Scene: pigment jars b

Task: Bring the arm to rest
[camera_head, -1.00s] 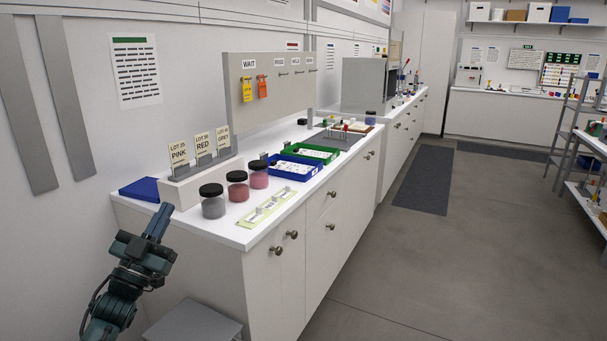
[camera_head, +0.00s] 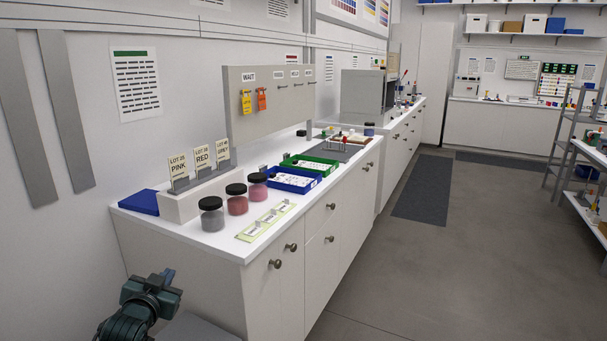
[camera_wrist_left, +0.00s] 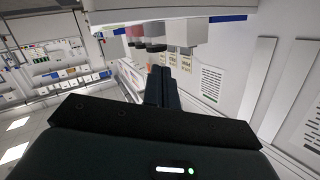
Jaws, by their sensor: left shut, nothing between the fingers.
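My left gripper (camera_head: 166,277) is low at the left of the head view, in front of the near end of the white counter (camera_head: 225,240) and below its top. It is shut and empty. In the left wrist view its dark fingers (camera_wrist_left: 158,85) lie together. A grey jar (camera_head: 212,219), a red jar (camera_head: 237,203) and a pink jar (camera_head: 257,189), all with black lids, stand upright in a row on the counter, apart from the gripper. My right gripper is in neither view.
A label stand (camera_head: 190,203) holds lot cards behind the jars. A blue pad (camera_head: 139,202), a pale label strip (camera_head: 265,224), a blue tray (camera_head: 316,180) and a green tray (camera_head: 334,171) lie on the counter. The floor (camera_head: 390,270) at right is clear.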

